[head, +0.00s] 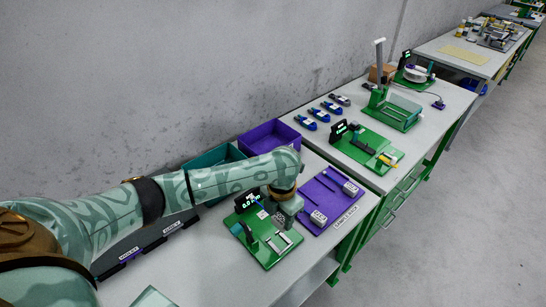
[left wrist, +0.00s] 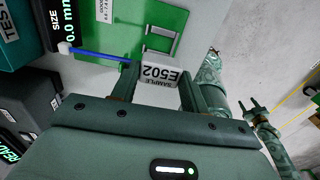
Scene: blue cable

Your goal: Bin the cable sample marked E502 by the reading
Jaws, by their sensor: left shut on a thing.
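My left gripper (head: 284,212) is over the green gauge stand in the head view. In the left wrist view my left gripper (left wrist: 160,80) is shut on the pale sample block marked E502 (left wrist: 159,72). A blue cable with a white end (left wrist: 100,53) sticks out from the block to the left. The gauge display (head: 248,200) reads 0.0 mm; it also shows in the left wrist view (left wrist: 67,22). My right gripper (left wrist: 252,106) shows small in the left wrist view, its fingers apart and empty. It is outside the head view.
A purple sample rack (head: 338,181) with two pale blocks lies right of the gauge. A teal bin (head: 203,160) and a purple bin (head: 279,131) stand behind, along the wall. Labelled trays (head: 128,257) lie at the left, partly behind my arm. Another table with green fixtures (head: 395,116) stands beyond.

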